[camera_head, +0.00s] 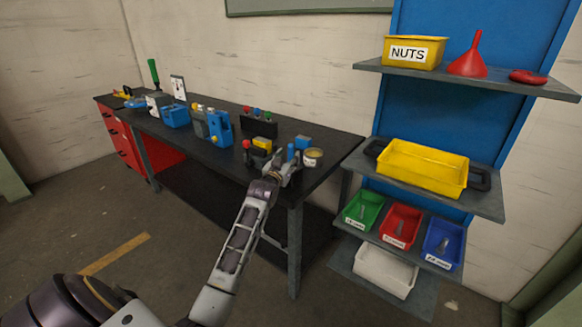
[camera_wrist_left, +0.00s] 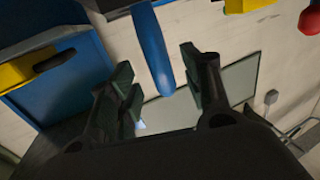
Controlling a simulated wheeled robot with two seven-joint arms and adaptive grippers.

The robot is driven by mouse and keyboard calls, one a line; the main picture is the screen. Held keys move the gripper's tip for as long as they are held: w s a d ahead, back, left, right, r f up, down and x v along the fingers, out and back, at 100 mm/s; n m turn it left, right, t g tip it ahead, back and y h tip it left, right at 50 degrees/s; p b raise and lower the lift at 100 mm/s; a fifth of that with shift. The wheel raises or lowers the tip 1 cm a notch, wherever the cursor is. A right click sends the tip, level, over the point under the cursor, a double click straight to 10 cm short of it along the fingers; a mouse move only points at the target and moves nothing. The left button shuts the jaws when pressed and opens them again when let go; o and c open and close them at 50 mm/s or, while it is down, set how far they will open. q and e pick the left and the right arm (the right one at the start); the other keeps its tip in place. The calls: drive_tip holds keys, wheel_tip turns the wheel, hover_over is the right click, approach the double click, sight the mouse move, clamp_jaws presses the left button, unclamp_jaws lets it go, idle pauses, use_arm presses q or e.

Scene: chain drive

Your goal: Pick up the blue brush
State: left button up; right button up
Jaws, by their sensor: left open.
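The blue brush (camera_head: 291,152) stands upright near the right end of the dark workbench, with its blue handle up. In the left wrist view, which looks upside down, the blue handle (camera_wrist_left: 154,45) extends between the directions of the two fingers. My left gripper (camera_head: 287,172) is at the bench's near right edge, just in front of the brush. It is open, with its dark fingers (camera_wrist_left: 156,68) on either side of the handle's line; I cannot tell whether they touch it. The brush's lower end is hidden. My right gripper is not in view.
A small tin (camera_head: 313,158) stands right of the brush. A block with red and yellow parts (camera_head: 259,148) is close on the left. Blue bottles (camera_head: 220,128) stand further left. A shelf with a yellow bin (camera_head: 422,168) is at the right.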

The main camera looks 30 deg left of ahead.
sight(290, 155)
use_arm(q)
drive_tip(key=shift+x, duration=1.95)
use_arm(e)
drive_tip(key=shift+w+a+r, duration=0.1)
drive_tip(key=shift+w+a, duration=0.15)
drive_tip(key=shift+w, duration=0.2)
use_arm(q)
drive_tip(key=shift+f, duration=0.15)
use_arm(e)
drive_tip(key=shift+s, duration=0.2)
use_arm(q)
drive_tip(key=shift+c, duration=0.5)
clamp_jaws()
